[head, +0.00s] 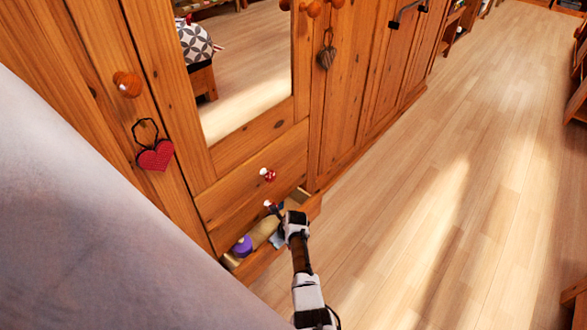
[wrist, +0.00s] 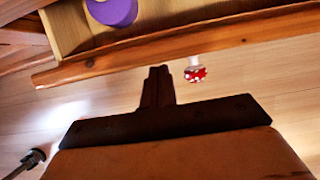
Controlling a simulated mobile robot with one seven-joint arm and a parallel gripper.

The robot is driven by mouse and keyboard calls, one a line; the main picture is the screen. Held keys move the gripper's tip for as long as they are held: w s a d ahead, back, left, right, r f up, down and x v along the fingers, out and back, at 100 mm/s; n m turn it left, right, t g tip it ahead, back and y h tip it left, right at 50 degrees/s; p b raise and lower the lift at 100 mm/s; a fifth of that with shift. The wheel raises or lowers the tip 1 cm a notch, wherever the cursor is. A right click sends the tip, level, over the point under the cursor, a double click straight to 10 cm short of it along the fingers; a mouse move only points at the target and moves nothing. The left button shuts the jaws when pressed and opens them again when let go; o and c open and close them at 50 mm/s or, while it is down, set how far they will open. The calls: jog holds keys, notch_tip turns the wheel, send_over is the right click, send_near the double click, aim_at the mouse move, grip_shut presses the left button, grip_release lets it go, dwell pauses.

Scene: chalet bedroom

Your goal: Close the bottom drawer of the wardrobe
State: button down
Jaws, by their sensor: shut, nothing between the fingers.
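The wooden bottom drawer (head: 315,206) of the wardrobe (head: 250,195) stands partly open in the head view. A purple item and a tan item lie in it. In the wrist view the drawer front (wrist: 120,62) crosses the upper part, with a red-and-white mushroom knob (wrist: 195,73) on its outer side. The purple item (wrist: 112,12) shows inside. My gripper (head: 280,213) is at the open drawer in the head view and hides part of it. In the wrist view my gripper (wrist: 158,74) is shut and empty, its tips close to the drawer front, left of the knob. I cannot tell whether they touch.
A closed drawer with a mushroom knob (head: 267,174) lies above the open one. A red heart (head: 155,155) and a grey heart (head: 326,57) hang from wardrobe knobs. The wooden floor (head: 430,200) to the right is clear. A large pale surface covers the lower left.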

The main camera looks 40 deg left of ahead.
jog(key=shift+w+a+b, duration=0.1)
jog(key=shift+a+b, duration=0.9)
jog(key=shift+a, duration=1.5)
